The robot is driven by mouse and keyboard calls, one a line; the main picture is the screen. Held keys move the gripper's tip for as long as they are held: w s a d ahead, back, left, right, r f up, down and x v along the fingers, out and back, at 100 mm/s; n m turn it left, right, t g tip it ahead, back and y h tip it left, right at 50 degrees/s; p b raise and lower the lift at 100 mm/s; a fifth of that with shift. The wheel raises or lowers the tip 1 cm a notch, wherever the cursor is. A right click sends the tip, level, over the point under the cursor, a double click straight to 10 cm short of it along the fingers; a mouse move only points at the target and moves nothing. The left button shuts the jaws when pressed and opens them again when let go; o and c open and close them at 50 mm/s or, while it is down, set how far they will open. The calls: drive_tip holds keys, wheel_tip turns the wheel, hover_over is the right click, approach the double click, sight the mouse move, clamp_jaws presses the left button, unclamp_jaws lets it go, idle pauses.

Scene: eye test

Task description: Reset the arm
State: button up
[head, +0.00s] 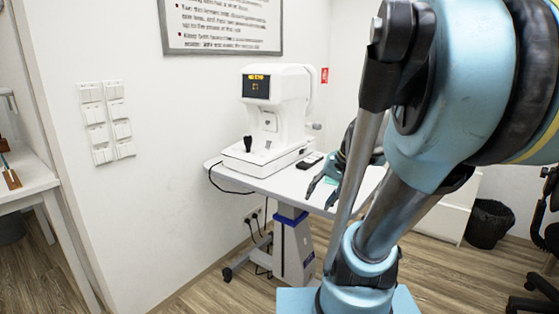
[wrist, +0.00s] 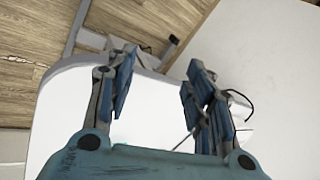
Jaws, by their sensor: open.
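My arm (head: 440,120) fills the right half of the head view. My gripper (head: 322,190) reaches over the table (head: 285,184), partly hidden behind the arm. In the wrist view my gripper (wrist: 160,90) shows its two blue fingers spread wide apart, with nothing held between them. The white table top (wrist: 70,115) lies beyond the fingers in that view. I cannot tell the exact height of the fingertips above the table.
A white eye-test machine (head: 275,110) with a small screen stands on the table, left of my gripper. A small dark object (head: 309,161) lies beside it. A cable (head: 225,188) hangs at the table's left edge. A black bin (head: 489,224) and chair (head: 540,285) are right.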

drive_tip(key=s+d+f+n+h, duration=0.3)
drive_tip(key=s+d+f, duration=0.3)
drive_tip(key=s, duration=0.3)
drive_tip(key=shift+s+f+h, duration=0.2)
drive_tip(key=shift+s+h, duration=0.05)
drive_tip(key=shift+h, duration=0.55)
